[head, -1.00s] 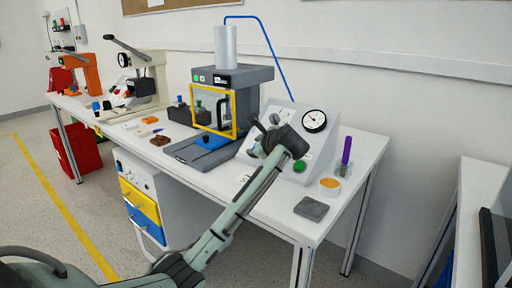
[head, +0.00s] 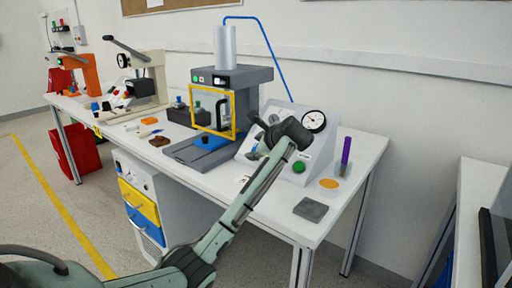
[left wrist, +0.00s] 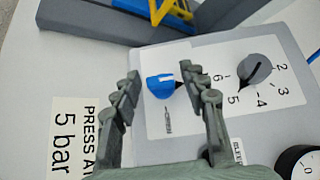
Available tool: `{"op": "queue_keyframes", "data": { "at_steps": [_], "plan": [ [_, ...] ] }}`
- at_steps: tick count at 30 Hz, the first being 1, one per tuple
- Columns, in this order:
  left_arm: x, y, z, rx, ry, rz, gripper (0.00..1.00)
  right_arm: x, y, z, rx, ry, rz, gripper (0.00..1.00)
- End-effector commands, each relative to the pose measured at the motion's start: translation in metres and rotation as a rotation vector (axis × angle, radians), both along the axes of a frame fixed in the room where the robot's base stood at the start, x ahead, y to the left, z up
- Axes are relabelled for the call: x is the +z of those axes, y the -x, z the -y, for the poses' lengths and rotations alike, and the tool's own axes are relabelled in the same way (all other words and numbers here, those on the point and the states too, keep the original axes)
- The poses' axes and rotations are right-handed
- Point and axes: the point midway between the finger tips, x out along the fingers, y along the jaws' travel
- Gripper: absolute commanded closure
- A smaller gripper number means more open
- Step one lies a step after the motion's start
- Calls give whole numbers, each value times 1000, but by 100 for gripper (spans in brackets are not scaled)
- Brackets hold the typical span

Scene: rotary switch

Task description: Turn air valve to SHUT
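My left gripper (left wrist: 170,92) is open, with one finger on each side of the blue knob in this view. I cannot tell whether the fingers touch it. A grey knob (left wrist: 255,70) with numbers around it lies right of the fingers. In the head view my left gripper (head: 262,142) is at the front of the sloped control panel (head: 285,164). Any SHUT marking is not readable. My right gripper is out of view.
A dial gauge (head: 314,120) and a green button (head: 299,167) are on the panel. The press (head: 240,76) with a yellow-framed guard stands left of it. A purple item (head: 346,150), an orange disc (head: 329,184) and a grey block (head: 310,209) are to the right.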

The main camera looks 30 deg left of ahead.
Motion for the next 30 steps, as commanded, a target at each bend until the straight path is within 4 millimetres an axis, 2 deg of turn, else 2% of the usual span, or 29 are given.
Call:
{"op": "queue_keyframes", "data": {
  "at_steps": [11, 14, 24, 30],
  "plan": [
    [3, 2, 4, -1, -1, 0, 52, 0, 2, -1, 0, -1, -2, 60],
    [9, 8, 14, -2, -1, 2, 52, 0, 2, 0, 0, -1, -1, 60],
    [45, 40, 65, -2, 0, 3, 52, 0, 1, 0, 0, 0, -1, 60],
    [58, 53, 84, -1, -1, 1, 52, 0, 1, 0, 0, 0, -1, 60]
  ]
}}
